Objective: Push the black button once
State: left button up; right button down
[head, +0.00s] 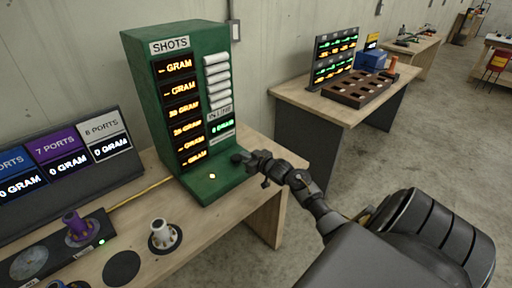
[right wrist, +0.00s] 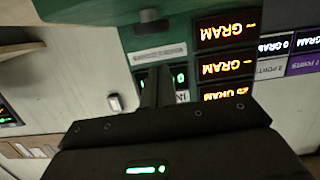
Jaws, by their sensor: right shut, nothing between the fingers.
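The green SHOTS cabinet (head: 136,95) stands on a wooden bench in the head view, with lit GRAM displays and white slots. In the right wrist view, which is turned over, a short dark knob (right wrist: 150,24), apparently the black button, sticks out of the cabinet (right wrist: 120,45) beside a white label (right wrist: 160,53). My right gripper (head: 246,160) is shut and empty at the cabinet's lower right front. Its fingers (right wrist: 156,75) point at the panel near the label, apart from the knob in the wrist picture. In the head view my gripper and the knob blend together; contact is unclear. My left gripper is not in view.
A PORTS display (head: 72,160) and a black strip with a purple holder (head: 77,226) are at the left. A white holder (head: 160,232) stands on the bench front. A second bench (head: 305,98) with a brown tray (head: 360,90) is behind right. Floor between benches is clear.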

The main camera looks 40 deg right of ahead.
jog(key=v, duration=0.6)
jog(key=shift+s+b, duration=0.15)
jog(key=shift+b, duration=0.2)
